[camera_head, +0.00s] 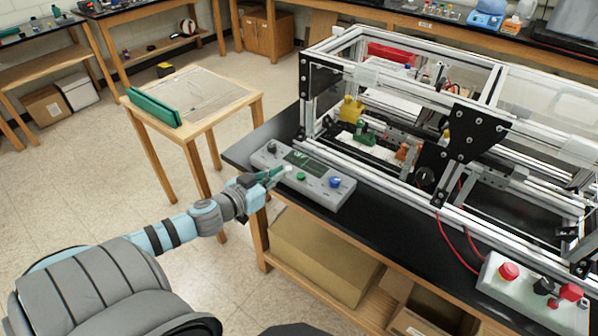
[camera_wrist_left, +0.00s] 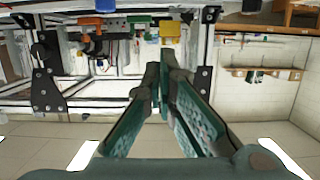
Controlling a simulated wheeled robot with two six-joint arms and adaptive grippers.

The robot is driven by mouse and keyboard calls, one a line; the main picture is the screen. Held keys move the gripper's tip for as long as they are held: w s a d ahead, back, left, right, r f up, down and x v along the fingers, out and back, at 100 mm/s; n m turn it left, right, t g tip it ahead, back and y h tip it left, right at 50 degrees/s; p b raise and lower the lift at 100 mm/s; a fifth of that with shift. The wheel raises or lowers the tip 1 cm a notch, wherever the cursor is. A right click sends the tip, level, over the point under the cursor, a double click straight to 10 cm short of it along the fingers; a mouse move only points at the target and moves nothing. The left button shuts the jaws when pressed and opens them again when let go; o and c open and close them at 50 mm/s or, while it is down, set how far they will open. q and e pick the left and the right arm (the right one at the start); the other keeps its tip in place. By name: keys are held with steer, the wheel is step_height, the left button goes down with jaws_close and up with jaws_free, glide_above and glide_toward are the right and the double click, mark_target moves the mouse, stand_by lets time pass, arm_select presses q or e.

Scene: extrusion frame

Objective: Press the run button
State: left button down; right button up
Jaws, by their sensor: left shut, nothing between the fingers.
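A grey control box (camera_head: 318,193) lies on the front left of the black bench top. It carries a green button (camera_head: 300,177), a blue knob (camera_head: 335,183), a dark knob (camera_head: 271,147) and a dark green display (camera_head: 309,160). The labels are too small to read, so I cannot tell for sure which control is the run button. My left gripper (camera_head: 283,171) is shut and empty, its tips at the box's near edge, just left of the green button. Contact cannot be told. Its green fingers meet in the left wrist view (camera_wrist_left: 166,62). My right gripper is not in view.
An aluminium extrusion frame (camera_head: 395,168) stands behind the box. A second box with a red button (camera_head: 509,271) sits at the bench's right. A wooden table (camera_head: 203,90) with a green object (camera_head: 152,107) stands at left. Floor is open at lower left.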

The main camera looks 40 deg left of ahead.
arm_select(q)
steer(key=f+b+x, duration=0.1)
steer(key=b+x, duration=0.4)
steer(key=b, duration=0.3)
glide_above(299, 184)
steer(key=shift+w+f, duration=0.3)
steer(key=shift+f, duration=0.1)
step_height(299, 184, down, 3)
steer(key=shift+s+r, duration=0.1)
steer(key=shift+r, duration=0.05)
steer(key=shift+s+f+b, duration=0.1)
steer(key=shift+f+b, duration=0.2)
steer(key=shift+f, duration=0.1)
